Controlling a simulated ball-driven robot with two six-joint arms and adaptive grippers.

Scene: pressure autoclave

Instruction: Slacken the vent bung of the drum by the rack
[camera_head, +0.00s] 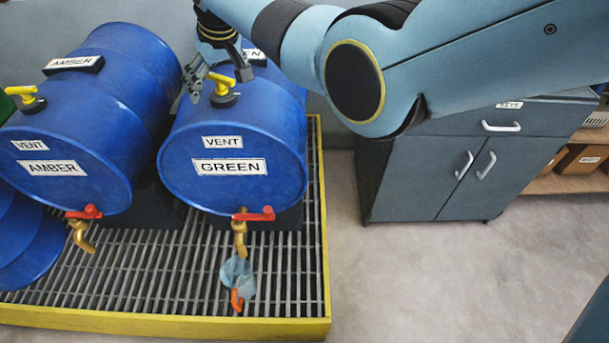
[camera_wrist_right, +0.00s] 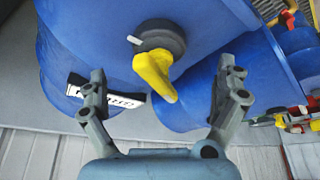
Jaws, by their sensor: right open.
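The blue drum labelled GREEN (camera_head: 275,145) lies on its side at the right of the grating. Its yellow vent bung (camera_head: 217,85) stands on a dark fitting at the top, above a VENT label. My right gripper (camera_head: 216,76) is just above and behind this bung. In the right wrist view the gripper (camera_wrist_right: 162,78) is open, and the yellow bung handle (camera_wrist_right: 155,76) shows between its spread fingers. I see no contact; the exact gap is hard to tell. The drum labelled AMBER (camera_head: 100,120), with its own yellow bung (camera_head: 24,95), is to the left. My left gripper is out of view.
Red-handled taps (camera_head: 255,214) stick out of the drum fronts. A crumpled bluish item (camera_head: 238,275) with an orange part hangs or lies below the GREEN tap. A yellow-edged grating (camera_head: 200,324) carries the drums. A grey cabinet (camera_head: 420,170) and shelves (camera_head: 571,183) stand right; the floor between is clear.

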